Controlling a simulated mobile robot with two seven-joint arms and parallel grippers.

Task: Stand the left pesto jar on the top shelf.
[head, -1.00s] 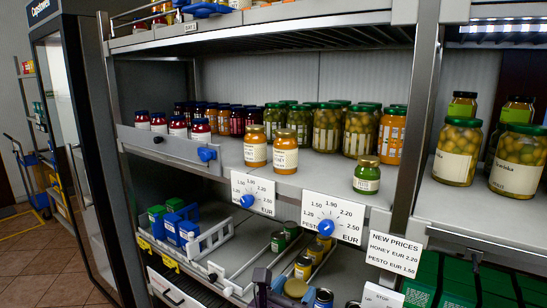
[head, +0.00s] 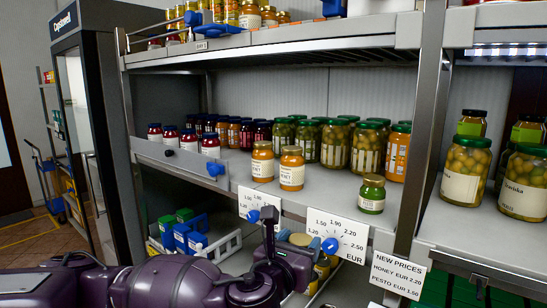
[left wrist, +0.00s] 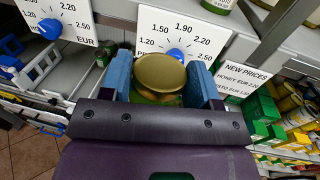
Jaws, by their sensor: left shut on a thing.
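My left gripper (head: 290,245) is in front of the lower shelf, near the price cards. In the left wrist view its two blue fingers (left wrist: 165,82) are shut on a jar (left wrist: 158,76) with a gold lid. A little green shows below the lid; its label is hidden. A similar green jar (head: 371,194) with a gold lid stands upright at the front of the middle shelf (head: 330,200). The top shelf (head: 345,40) is above it, with jars at its left part. My right gripper is not in view.
Two honey jars (head: 291,168) stand left of the green jar, with a row of tall jars (head: 335,143) behind. Price cards (head: 337,236) with blue knobs hang on the shelf's front edge. A metal post (head: 428,130) stands to the right. The top shelf's right front part looks clear.

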